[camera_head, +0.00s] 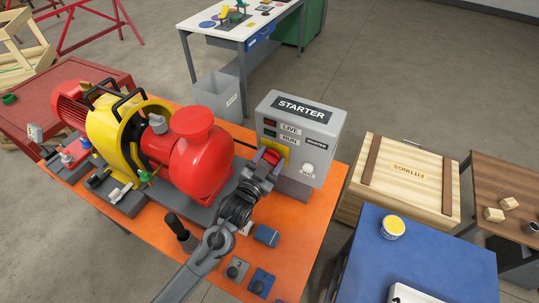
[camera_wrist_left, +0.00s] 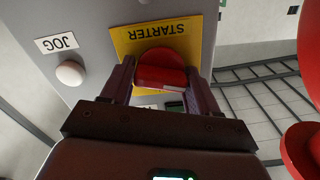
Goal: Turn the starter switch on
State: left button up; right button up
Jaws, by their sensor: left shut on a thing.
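The grey starter box (camera_head: 318,137) stands at the right end of the orange bench, its front marked STARTER, LIVE and RUN. Its red switch knob (camera_wrist_left: 162,68) sits on a yellow plate (camera_wrist_left: 128,38) in the left wrist view. My left gripper (camera_head: 268,158) is at the box front, shut on the red knob, with one finger on each side of it. The gripper partly hides the knob in the head view, and I cannot tell which setting it points to. My right gripper is not in view.
A white JOG button (camera_head: 307,169) is close to the right of the switch. The red and yellow pump (camera_head: 196,160) stands close on the left. A dark-handled tool (camera_head: 180,230) and small blue and grey blocks lie on the orange bench (camera_head: 305,255) in front.

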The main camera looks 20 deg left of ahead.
pick_arm(q)
jog(key=m+p, duration=0.2)
jog(key=m, duration=0.1)
jog(key=shift+r+m, duration=0.1)
jog(key=shift+m, duration=0.3)
jog(key=m+p, duration=0.2)
jog(key=m, duration=0.1)
jog(key=shift+d+m+p, duration=0.1)
jog(key=shift+m+p, duration=0.2)
jog(key=m+p, duration=0.2)
jog(key=m, duration=0.2)
jog(key=shift+f+m+p, duration=0.3)
jog(key=shift+m+p, duration=0.3)
jog(key=shift+m, duration=0.7)
jog(key=o, duration=1)
jog(key=shift+c, duration=0.2)
jog(key=shift+s, duration=0.1)
